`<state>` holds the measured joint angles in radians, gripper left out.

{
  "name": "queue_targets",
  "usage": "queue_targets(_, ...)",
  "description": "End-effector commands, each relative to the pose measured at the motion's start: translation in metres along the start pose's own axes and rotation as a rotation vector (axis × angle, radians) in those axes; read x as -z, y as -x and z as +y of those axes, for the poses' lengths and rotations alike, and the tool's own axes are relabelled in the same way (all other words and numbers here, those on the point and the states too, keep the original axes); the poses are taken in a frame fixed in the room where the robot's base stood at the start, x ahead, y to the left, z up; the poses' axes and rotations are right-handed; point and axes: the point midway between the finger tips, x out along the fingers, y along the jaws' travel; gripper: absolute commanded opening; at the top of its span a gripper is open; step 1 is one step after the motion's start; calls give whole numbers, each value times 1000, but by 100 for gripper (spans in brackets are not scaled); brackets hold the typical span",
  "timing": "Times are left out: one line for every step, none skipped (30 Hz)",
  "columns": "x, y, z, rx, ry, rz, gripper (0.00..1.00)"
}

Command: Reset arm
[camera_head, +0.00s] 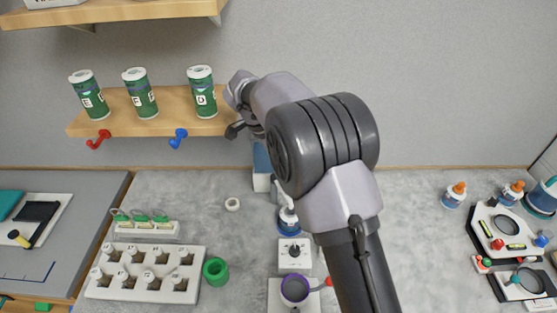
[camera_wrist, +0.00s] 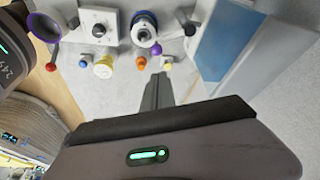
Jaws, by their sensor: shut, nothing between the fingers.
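My arm reaches up through the middle of the head view, bent at a dark ribbed joint. My gripper (camera_wrist: 158,88) shows in the wrist view as dark fingers close together, with nothing between them. The fingers point toward a grey surface and touch no object that I can see. In the head view the arm's far end is beside the right end of the wooden shelf, and the fingers are hard to make out there.
Green cans (camera_head: 147,101) stand on the wooden shelf (camera_head: 180,126), with red (camera_head: 97,140) and blue (camera_head: 177,139) pegs below. A white block (camera_head: 128,285) and green ring (camera_head: 216,271) are on the bench. Bottles (camera_head: 454,195) stand right. A blue-and-white box (camera_wrist: 240,45) is near the fingers.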

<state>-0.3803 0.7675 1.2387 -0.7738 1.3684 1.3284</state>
Motion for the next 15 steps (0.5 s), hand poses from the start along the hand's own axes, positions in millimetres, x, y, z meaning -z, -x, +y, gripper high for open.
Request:
queue_targets(0, 0, 0, 0, 0, 0, 0)
queue_targets(0, 0, 0, 0, 0, 0, 0)
queue_targets(0, 0, 0, 0, 0, 0, 0)
queue_targets(0, 0, 0, 0, 0, 0, 0)
queue_targets(0, 0, 0, 1, 1, -1, 0)
queue_targets(1, 1, 3, 4, 6, -6, 0)
queue_targets(4, 3, 6, 10, 16, -13, 0)
queue_targets(7, 5, 13, 18, 32, -25, 0)
queue_targets(12, 10, 26, 36, 63, -48, 0)
queue_targets(17, 15, 39, 54, 93, -69, 0)
queue_targets(21, 20, 56, 78, 130, -92, 0)
queue_targets(26, 25, 83, 116, 183, -123, 0)
queue_targets(27, 28, 104, 149, 224, -142, 0)
queue_targets(27, 30, 127, 184, 265, -160, 0)
queue_targets(24, 31, 157, 236, 320, -176, 0)
